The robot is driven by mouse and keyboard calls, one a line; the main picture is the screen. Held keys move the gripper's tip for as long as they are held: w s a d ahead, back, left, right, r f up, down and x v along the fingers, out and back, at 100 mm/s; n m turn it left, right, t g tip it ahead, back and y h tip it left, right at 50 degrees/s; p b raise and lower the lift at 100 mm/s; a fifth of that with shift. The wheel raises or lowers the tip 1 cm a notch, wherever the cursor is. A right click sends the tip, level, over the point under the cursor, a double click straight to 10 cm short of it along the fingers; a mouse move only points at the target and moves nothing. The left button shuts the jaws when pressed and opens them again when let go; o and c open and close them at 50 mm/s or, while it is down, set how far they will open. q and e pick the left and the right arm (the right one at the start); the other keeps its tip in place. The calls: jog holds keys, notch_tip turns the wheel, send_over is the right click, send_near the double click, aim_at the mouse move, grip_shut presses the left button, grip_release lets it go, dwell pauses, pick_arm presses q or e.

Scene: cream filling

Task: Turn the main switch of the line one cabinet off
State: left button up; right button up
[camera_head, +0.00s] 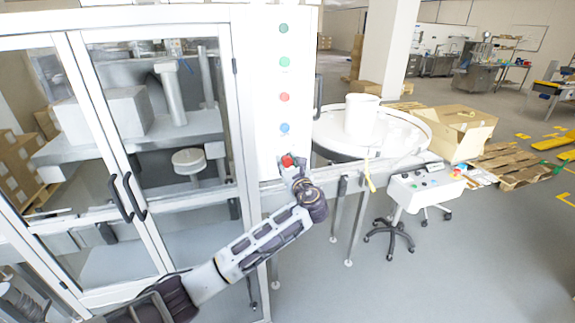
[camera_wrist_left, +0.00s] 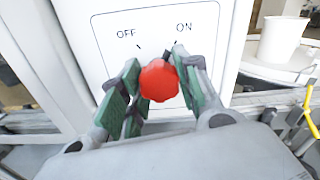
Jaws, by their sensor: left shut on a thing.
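The main switch is a red knob on the white cabinet front, low on the panel in the head view (camera_head: 287,160). In the left wrist view the red knob (camera_wrist_left: 159,81) sits under the printed OFF and ON labels, with OFF to the left and ON to the right. My left gripper (camera_head: 291,169) is at the knob; its green-padded fingers (camera_wrist_left: 157,85) stand on both sides of it and are shut on it. My right gripper is not in view.
Green, red and blue buttons (camera_head: 284,97) run up the panel above the knob. Glass doors with black handles (camera_head: 127,197) are to the left. A round table with a white tub (camera_head: 361,116) and a wheeled control stand (camera_head: 424,187) are to the right.

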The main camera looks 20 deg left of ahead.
pick_arm(q)
jog(key=n+b, duration=0.1)
jog(key=n, duration=0.2)
jog(key=shift+f, duration=0.1)
jog(key=n+b, duration=0.2)
jog(key=n, duration=0.1)
jog(key=shift+n, duration=0.3)
jog(key=n+b, duration=0.3)
jog(key=n, duration=0.1)
jog(key=shift+n+b, duration=0.75)
jog(key=shift+n, duration=0.25)
jog(key=o, duration=1)
jog(key=shift+c, duration=0.2)
jog(key=shift+o, duration=0.4)
